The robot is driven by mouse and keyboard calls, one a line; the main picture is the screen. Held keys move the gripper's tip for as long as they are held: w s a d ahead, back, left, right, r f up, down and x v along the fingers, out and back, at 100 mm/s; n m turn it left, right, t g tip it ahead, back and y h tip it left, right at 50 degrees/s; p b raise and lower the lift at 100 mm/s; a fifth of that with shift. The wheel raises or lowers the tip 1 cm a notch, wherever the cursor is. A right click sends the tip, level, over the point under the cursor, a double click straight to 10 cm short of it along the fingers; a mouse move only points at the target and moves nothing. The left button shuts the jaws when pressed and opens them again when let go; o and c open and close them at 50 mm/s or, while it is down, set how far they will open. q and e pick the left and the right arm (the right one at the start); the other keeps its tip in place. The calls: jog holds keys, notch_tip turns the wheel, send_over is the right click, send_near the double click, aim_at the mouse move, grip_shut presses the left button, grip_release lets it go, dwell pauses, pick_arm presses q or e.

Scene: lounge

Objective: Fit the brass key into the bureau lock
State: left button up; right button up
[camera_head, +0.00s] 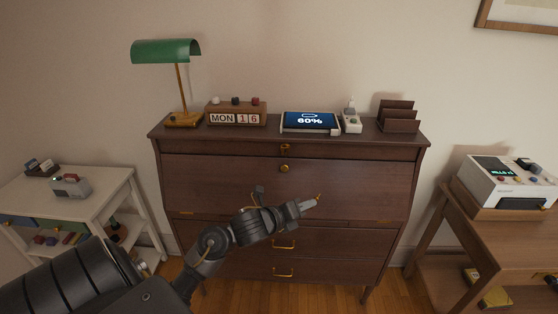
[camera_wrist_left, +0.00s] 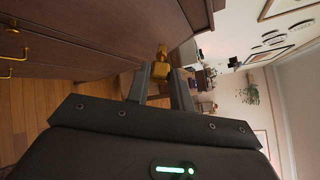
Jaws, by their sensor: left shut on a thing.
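The dark wood bureau (camera_head: 235,180) stands against the wall. A small brass fitting (camera_head: 285,147), which looks like the lock, is on its narrow top drawer front, with a round brass piece (camera_head: 284,168) just below on the drop front. My left gripper (camera_head: 309,204) is shut on the brass key (camera_head: 317,197), in front of the bureau, lower and to the right of both fittings. The wrist view shows the key (camera_wrist_left: 162,56) sticking out beyond the fingertips (camera_wrist_left: 160,74), apart from the bureau front (camera_wrist_left: 80,35). My right gripper is out of view.
On the bureau top are a green lamp (camera_head: 166,50), a calendar block (camera_head: 237,118), a lit tablet (camera_head: 311,122), a small white device (camera_head: 351,120) and a letter rack (camera_head: 398,116). A white side table (camera_head: 90,195) stands left, a wooden table (camera_head: 500,235) right.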

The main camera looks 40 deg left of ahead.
pick_arm(q)
jog(key=w+a+r+n+t+y+p, duration=0.1)
jog(key=w+a+n+y, duration=0.2)
jog(key=a+n, duration=0.3)
jog(key=w+a+r+n+t+y+p, duration=0.1)
jog(key=w+a+r+n+y+p, duration=0.1)
jog(key=a+n, duration=0.4)
jog(key=w+a+y, duration=0.1)
jog(key=a+y, duration=0.1)
jog(key=shift+w+a+r+n+t, duration=0.3)
jog(key=shift+w+a, duration=0.05)
jog(key=shift+a, duration=0.05)
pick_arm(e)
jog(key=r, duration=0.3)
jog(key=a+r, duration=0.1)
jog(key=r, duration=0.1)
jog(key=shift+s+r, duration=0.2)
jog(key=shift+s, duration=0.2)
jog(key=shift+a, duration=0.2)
pick_arm(q)
jog(key=shift+p, duration=0.35)
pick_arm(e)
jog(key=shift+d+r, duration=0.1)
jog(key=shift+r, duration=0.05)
pick_arm(q)
jog(key=shift+a, duration=0.1)
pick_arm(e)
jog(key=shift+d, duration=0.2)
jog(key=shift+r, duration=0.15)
